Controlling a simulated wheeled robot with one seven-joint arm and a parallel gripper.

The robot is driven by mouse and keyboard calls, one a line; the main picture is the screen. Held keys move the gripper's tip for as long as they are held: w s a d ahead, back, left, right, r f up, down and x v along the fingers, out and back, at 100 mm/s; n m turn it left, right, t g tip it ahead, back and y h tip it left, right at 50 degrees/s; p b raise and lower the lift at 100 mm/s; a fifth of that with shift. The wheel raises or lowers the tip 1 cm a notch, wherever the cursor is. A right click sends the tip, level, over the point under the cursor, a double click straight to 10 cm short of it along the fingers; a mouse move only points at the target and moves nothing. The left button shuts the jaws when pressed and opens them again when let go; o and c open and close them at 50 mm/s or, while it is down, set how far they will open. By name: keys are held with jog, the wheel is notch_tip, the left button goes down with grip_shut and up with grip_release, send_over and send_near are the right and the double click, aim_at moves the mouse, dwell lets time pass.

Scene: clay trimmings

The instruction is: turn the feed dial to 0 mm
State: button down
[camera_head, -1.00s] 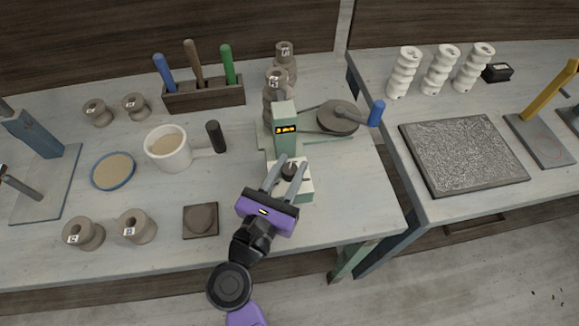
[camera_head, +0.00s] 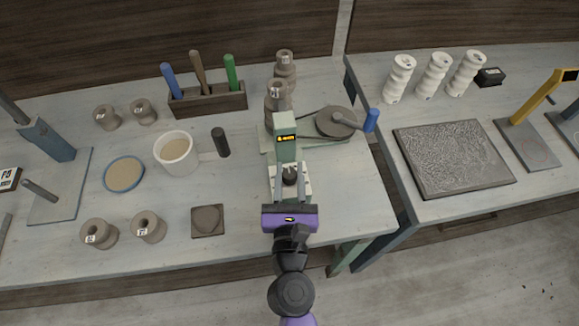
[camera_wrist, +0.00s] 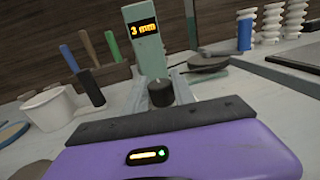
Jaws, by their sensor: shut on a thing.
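The feed dial (camera_head: 290,177) is a small dark knob on the front of a pale green machine (camera_head: 285,153). In the wrist view the dial (camera_wrist: 160,93) stands upright between my fingers. The display (camera_wrist: 143,29) on the machine's post reads 3 mm in orange; it also shows in the head view (camera_head: 286,138), too small to read surely. My gripper (camera_head: 289,171), with a purple body, reaches the dial from the front and is shut on it, one grey finger on each side. The fingers hide part of the dial's sides.
A crank wheel (camera_head: 337,122) with a blue handle (camera_head: 371,120) stands right of the machine. A white mug (camera_head: 175,152) and a black upright handle (camera_head: 220,142) are to the left. Clay spools (camera_head: 149,226) and a square tile (camera_head: 207,221) lie front left. The table's front right is clear.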

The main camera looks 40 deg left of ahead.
jog(key=shift+n+g+y+p, duration=0.6)
jog(key=shift+n+g+y, duration=0.1)
jog(key=shift+g+y, duration=0.1)
jog(key=shift+w+p, duration=0.1)
jog(key=shift+p, duration=0.2)
